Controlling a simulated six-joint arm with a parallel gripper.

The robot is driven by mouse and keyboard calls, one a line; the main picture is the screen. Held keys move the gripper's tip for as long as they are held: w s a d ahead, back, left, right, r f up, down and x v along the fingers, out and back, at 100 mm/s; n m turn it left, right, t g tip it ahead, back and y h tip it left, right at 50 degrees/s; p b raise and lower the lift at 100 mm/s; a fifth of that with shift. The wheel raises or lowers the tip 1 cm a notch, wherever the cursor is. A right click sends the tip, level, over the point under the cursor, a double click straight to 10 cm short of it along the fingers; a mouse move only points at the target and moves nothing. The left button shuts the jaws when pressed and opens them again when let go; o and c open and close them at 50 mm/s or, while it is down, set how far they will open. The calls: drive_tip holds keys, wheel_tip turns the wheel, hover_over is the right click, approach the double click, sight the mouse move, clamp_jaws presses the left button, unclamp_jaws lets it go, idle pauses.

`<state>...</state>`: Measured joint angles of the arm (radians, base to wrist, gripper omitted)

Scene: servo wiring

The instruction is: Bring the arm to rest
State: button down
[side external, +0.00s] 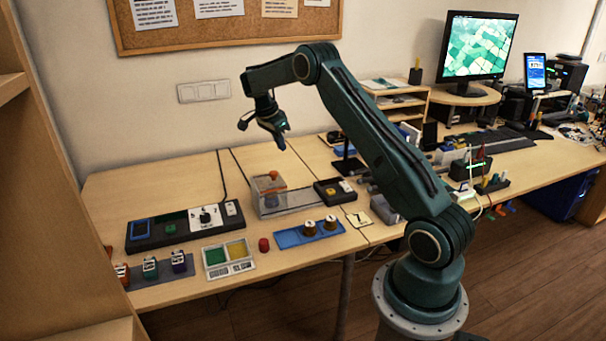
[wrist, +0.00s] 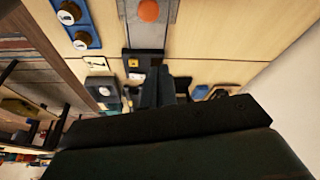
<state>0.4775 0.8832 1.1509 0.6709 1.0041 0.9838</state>
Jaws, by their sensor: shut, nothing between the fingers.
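My arm is dark green and bends up and over the wooden table (side external: 110,205) from its base at the lower right. My gripper (side external: 281,143) hangs in the air above the back part of the table, well clear of everything below it. Its fingers are shut with nothing between them. In the wrist view, a large dark part of my own arm fills the lower half, and the dark fingers of my gripper (wrist: 158,88) show near the middle.
A monitor (side external: 478,46) stands at the right.

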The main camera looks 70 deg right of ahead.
drive_tip(key=shift+v, duration=1)
drive_tip(key=shift+r, duration=0.1)
drive_tip(key=s+a+r+n+t, duration=0.2)
drive_tip(key=s+a+r+n, duration=0.3)
drive_tip(key=a+r, duration=0.45)
drive_tip(key=s+a+r+n+t, duration=0.25)
drive_tip(key=a+r+n, duration=0.35)
drive_tip(key=a+r, duration=0.3)
drive_tip(key=s+a+f+n+t+y, duration=0.1)
drive_tip(key=s+a+n, duration=0.5)
drive_tip(key=s, duration=0.5)
drive_tip(key=s+a+f+n+t+y, duration=0.2)
drive_tip(key=s+a+n, duration=0.4)
drive_tip(key=s+a, duration=0.5)
drive_tip(key=shift+f+n, duration=0.25)
drive_tip(key=shift+n, duration=0.05)
